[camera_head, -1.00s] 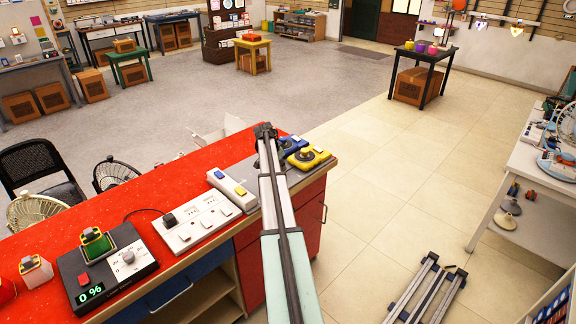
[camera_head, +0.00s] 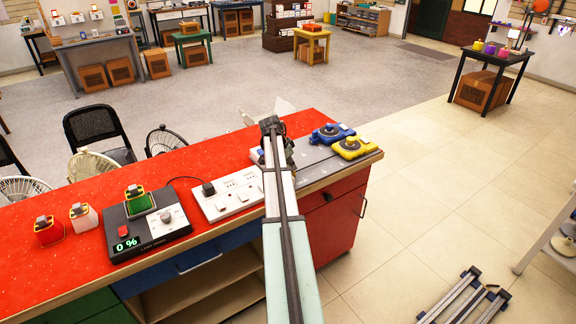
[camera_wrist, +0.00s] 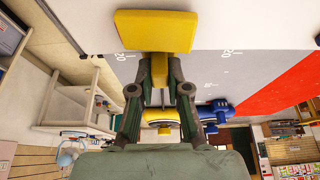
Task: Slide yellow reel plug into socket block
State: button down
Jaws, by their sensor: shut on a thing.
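In the wrist view my gripper (camera_wrist: 159,62) is shut on a yellow block-shaped piece, which I take to be the yellow reel plug (camera_wrist: 155,31). The plug sticks out past the fingertips, over a grey marked surface. The yellow reel (camera_head: 353,148) sits on the grey board at the counter's right end, and also shows behind the fingers in the wrist view (camera_wrist: 160,117). The socket block is not clearly visible now. My arm covers part of the counter beside the white power strip, and hides most of the gripper in the head view.
A blue reel (camera_head: 331,133) stands beside the yellow one. Left along the red counter (camera_head: 172,172) are the white power strip (camera_head: 228,195) and a black device (camera_head: 147,224) reading 0 %. Chairs and fans stand behind. The tiled floor at right is mostly open.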

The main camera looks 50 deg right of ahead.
jog(key=shift+a, duration=0.2)
jog(key=c, duration=1.1)
grip_release()
jog(key=shift+w, duration=0.1)
jog(key=shift+a, duration=0.1)
jog(key=v, duration=1.2)
